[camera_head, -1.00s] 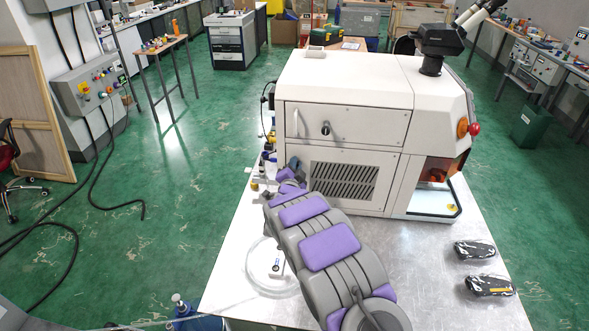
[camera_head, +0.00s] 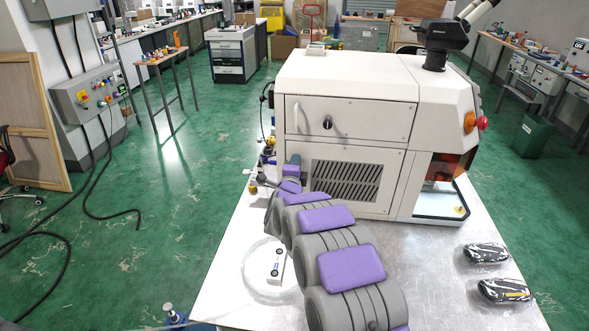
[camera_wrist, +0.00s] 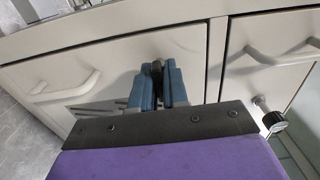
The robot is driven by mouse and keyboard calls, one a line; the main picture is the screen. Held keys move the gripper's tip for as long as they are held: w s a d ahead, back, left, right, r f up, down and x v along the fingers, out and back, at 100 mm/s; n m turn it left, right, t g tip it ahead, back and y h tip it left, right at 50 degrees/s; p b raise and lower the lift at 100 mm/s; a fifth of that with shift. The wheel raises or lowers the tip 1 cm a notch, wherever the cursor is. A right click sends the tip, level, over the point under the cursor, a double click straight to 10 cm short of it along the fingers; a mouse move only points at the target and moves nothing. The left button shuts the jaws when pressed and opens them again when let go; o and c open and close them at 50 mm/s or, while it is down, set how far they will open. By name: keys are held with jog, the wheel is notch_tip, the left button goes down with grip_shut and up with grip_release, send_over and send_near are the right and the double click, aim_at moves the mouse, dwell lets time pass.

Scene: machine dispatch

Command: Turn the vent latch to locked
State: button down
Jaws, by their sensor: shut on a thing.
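The white machine (camera_head: 345,85) stands on the metal table. Its front lower panel carries a slotted vent grille (camera_head: 345,180). In the wrist view, my gripper (camera_wrist: 158,80) has its two blue fingers closed around a small dark piece (camera_wrist: 156,70) at a pale panel with slots and a handle. This piece appears to be the vent latch, mostly hidden between the fingers; its angle cannot be read. In the head view, my gripper (camera_head: 292,168) is at the machine's left front edge, beside the vent panel, and the latch is hidden there.
A black knob (camera_head: 327,123) and a bar handle sit on the upper front panel. A round knob (camera_wrist: 274,121) is at the right in the wrist view. Two dark patterned objects (camera_head: 486,253) lie at the table's right. A small white piece (camera_head: 276,264) lies left of my arm.

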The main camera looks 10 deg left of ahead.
jog(key=shift+d+f, duration=0.15)
jog(key=shift+f, duration=0.1)
jog(key=c, duration=1.4)
grip_release()
jog(key=shift+w, duration=0.1)
jog(key=shift+o, duration=0.9)
jog(key=shift+r, duration=0.1)
jog(key=shift+s, duration=0.5)
jog(key=s+p, duration=0.3)
jog(key=s, duration=1.3)
jog(key=shift+s+a, duration=0.2)
jog(key=shift+a, duration=0.15)
